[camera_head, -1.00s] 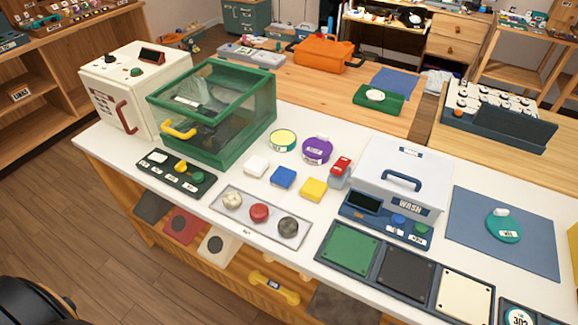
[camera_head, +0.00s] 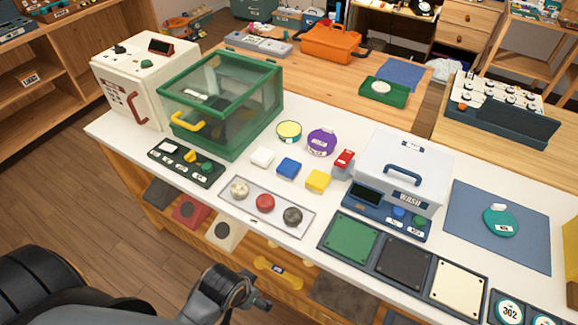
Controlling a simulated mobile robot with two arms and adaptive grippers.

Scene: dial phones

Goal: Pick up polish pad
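No label marks a polish pad, so I cannot tell which item it is. Small round pads or knobs stand on a grey tray (camera_head: 226,199): a cream one (camera_head: 240,189), a red one (camera_head: 265,203) and a dark grey one (camera_head: 292,216). Behind them lie a white block (camera_head: 262,157), a blue block (camera_head: 289,168) and a yellow block (camera_head: 318,180). My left gripper (camera_head: 262,302) is at the bottom, in front of the table and apart from these items. Its fingers are too small and dark to read. My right gripper is out of view.
A green glass-sided box (camera_head: 225,95) and a cream machine (camera_head: 130,85) stand at the left. A white WASH box (camera_head: 405,165) stands right of the blocks. Green, dark and cream panels (camera_head: 405,262) line the front edge. A blue mat (camera_head: 465,215) holds a teal disc (camera_head: 500,221).

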